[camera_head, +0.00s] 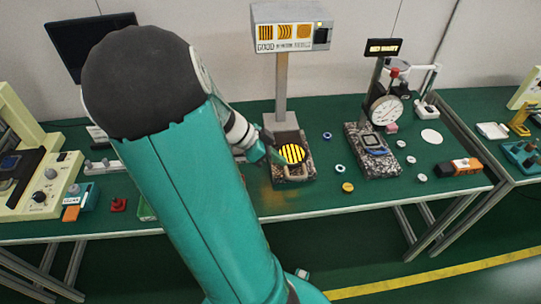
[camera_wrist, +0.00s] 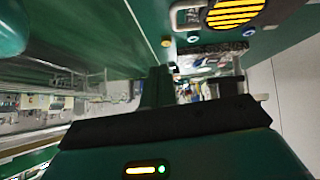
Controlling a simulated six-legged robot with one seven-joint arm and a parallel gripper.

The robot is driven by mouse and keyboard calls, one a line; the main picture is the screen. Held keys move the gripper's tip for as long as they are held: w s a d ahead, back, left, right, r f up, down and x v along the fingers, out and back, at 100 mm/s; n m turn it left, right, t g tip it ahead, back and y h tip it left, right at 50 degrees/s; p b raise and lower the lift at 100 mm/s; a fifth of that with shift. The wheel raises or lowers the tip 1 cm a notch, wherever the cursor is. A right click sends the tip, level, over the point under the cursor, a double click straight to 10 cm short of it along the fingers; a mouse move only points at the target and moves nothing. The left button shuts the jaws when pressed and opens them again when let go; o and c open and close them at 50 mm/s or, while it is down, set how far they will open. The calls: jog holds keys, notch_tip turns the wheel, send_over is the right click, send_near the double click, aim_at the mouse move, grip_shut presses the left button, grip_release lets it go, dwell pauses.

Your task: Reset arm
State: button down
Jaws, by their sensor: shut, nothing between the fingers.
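My arm's teal link fills the middle of the head view and hides part of the bench behind it. My gripper (camera_head: 276,158) is small there, beside the yellow-and-black striped disc (camera_head: 292,154) on a speckled stone base (camera_head: 295,173). I cannot tell whether it touches the base. In the wrist view the narrow dark green fingers (camera_wrist: 157,88) look shut and empty. The striped disc (camera_wrist: 234,12) also shows at the top of that view, with a metal handle beside it.
A post with a display box (camera_head: 290,35) rises behind the disc. A dial gauge (camera_head: 385,109) on a speckled stand is to the right. Small rings and an orange-and-black block (camera_head: 459,167) lie on the green bench (camera_head: 330,198). A cream control panel (camera_head: 45,185) is at left.

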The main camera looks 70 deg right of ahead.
jog(key=w+a+r+n+t+y, duration=0.1)
jog(key=w+a+r+n+t, duration=0.25)
jog(key=w+a+n, duration=0.45)
jog(key=w+a+r+n+t, duration=0.3)
jog(key=w+a+n+t, duration=0.15)
jog(key=a, duration=0.45)
jog(key=a+r+n+t+y, duration=0.1)
jog(key=a+r+n+t, duration=0.2)
jog(key=a+n, duration=0.5)
jog(key=w+a+r+n+t+y, duration=0.1)
jog(key=a+r+n+t, duration=0.1)
jog(key=a+r+n, duration=0.4)
jog(key=a+n, duration=0.3)
jog(key=a, duration=0.3)
jog(key=shift+w+a+r+t+y, duration=0.2)
jog(key=shift+w+t+y, duration=0.1)
jog(key=shift+t+y, duration=0.1)
jog(key=shift+d, duration=0.2)
